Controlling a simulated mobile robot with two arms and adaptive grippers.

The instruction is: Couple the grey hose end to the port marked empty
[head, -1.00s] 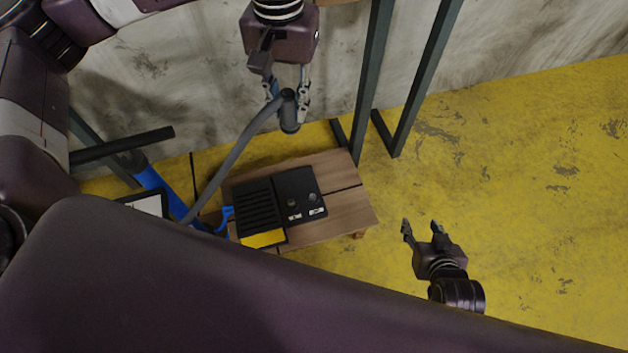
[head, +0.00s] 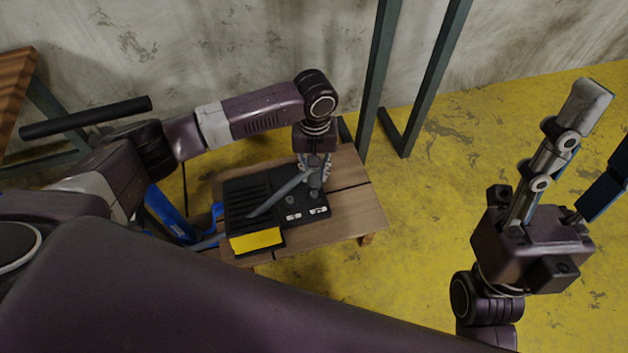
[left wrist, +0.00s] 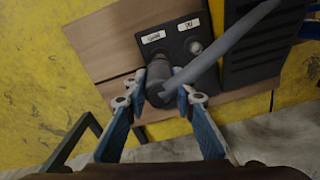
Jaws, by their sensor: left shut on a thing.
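My left gripper (head: 313,172) is shut on the grey hose end (left wrist: 158,88), a thick cylinder. It holds it over the black pump unit (head: 331,201), at the port by the right-hand label (head: 319,211) in the head view. The hose end hides that port, so I cannot tell whether they touch. The other port (left wrist: 195,47) shows bare beside the hose in the left wrist view. Both white labels have lettering too small to read surely. The grey hose (head: 280,192) crosses the unit to the left. My right gripper (head: 598,148) is open and empty, at the right.
The unit sits on a low wooden table (head: 358,215) with free wood on its right. A yellow panel (head: 255,241) is at its front. Dark metal posts (head: 425,80) stand behind. Blue parts (head: 168,212) lie left of the table. The yellow floor at right is open.

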